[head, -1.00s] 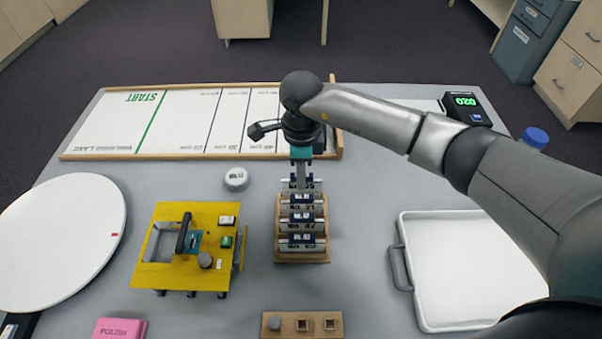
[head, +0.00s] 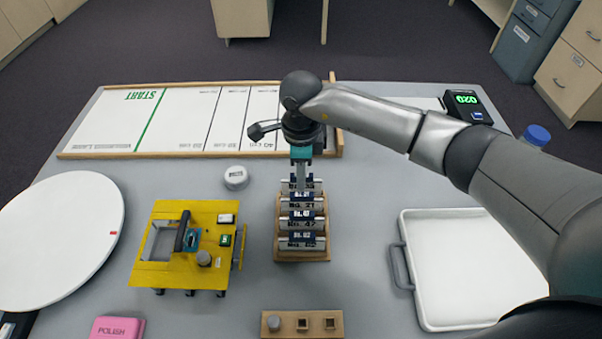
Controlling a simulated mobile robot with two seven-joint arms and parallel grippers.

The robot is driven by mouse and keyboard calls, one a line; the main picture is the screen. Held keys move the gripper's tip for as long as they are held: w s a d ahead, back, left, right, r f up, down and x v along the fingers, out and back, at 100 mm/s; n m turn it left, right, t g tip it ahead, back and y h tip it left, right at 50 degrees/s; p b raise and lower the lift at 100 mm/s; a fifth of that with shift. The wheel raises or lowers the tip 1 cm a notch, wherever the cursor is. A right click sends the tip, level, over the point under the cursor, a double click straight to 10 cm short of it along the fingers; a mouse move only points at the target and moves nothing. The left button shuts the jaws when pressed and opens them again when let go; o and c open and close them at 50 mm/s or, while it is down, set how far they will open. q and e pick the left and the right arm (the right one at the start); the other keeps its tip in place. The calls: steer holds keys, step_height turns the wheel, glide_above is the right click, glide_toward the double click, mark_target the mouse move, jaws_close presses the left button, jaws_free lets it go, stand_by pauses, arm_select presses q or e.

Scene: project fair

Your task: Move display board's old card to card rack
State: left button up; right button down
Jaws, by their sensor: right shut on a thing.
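The wooden card rack (head: 284,253) stands in the middle of the table, with several white cards with dark blue labels (head: 301,223) upright in a row. My right gripper (head: 301,183) points down at the rack's far end. It is shut on the rearmost card (head: 314,184), which stands in line with the others. Whether that card is seated in its slot cannot be told, as the card in front hides its lower part. I cannot make out a display board in this view. My left gripper is not in view.
A yellow wheeled frame (head: 160,276) stands left of the rack. A white tray (head: 470,270) lies right. A wooden block with holes (head: 290,333) is in front, a marked lane board (head: 185,135) behind. A white disc (head: 55,240) and pink block (head: 117,329) lie left.

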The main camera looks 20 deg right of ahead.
steer(key=shift+f, duration=0.2)
stand_by(0.5)
steer(key=c, duration=0.8)
jaws_free()
steer(key=shift+o, duration=0.2)
steer(key=shift+r+p, duration=2.55)
steer(key=shift+r, duration=1.25)
steer(key=shift+f, duration=0.1)
